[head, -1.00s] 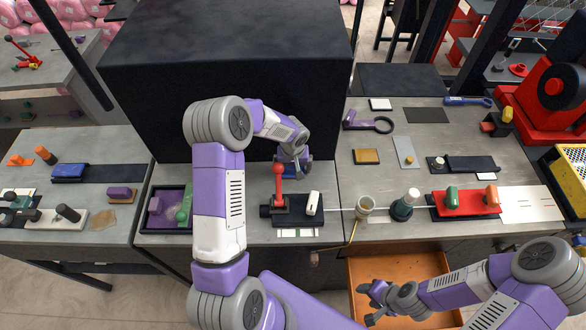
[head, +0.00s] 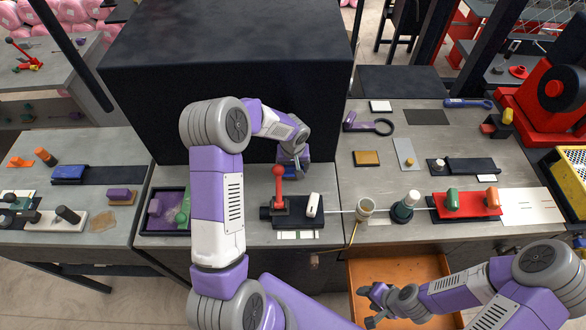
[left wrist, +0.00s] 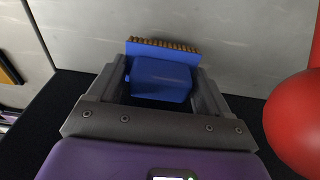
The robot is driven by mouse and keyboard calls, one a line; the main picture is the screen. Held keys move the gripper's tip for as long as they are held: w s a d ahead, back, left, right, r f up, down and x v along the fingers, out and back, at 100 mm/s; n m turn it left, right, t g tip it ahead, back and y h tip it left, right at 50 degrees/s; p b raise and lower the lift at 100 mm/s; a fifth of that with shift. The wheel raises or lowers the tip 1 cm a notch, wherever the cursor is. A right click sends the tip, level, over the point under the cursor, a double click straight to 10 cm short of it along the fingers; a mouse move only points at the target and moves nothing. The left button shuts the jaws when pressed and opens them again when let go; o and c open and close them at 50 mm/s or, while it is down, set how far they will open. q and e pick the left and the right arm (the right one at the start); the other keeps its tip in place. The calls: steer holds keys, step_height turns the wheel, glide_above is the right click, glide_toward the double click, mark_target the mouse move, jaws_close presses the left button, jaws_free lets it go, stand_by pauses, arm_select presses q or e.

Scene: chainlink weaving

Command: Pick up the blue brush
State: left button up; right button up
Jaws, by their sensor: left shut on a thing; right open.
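The blue brush (left wrist: 160,78) is a blue block with a row of brown bristles along its far edge. It sits between the fingers of my left gripper (left wrist: 158,88), which is shut on it. In the head view my left gripper (head: 293,172) is in front of the big black box, behind the red-knobbed lever; the brush is mostly hidden there. I cannot tell its exact height above the table. My right gripper (head: 371,302) is open and empty over the orange drawer.
The red-knobbed lever (head: 279,187) stands close beside my left gripper; its red ball (left wrist: 297,122) shows at the right of the wrist view. The black box (head: 230,70) rises behind. The orange drawer (head: 410,268) is open.

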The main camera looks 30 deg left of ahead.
arm_select(q)
steer(key=shift+w+d+r, duration=0.1)
steer(key=shift+d+r, duration=0.1)
steer(key=shift+r, duration=0.35)
steer(key=shift+d+r, duration=0.2)
steer(key=shift+r, duration=0.3)
steer(key=d+b, duration=0.1)
steer(key=d, duration=0.4)
steer(key=w+d+b, duration=0.1)
steer(key=d, duration=0.5)
steer(key=d+b, duration=0.1)
steer(key=d, duration=0.5)
steer(key=shift+w+d, duration=0.1)
steer(key=shift+w, duration=0.2)
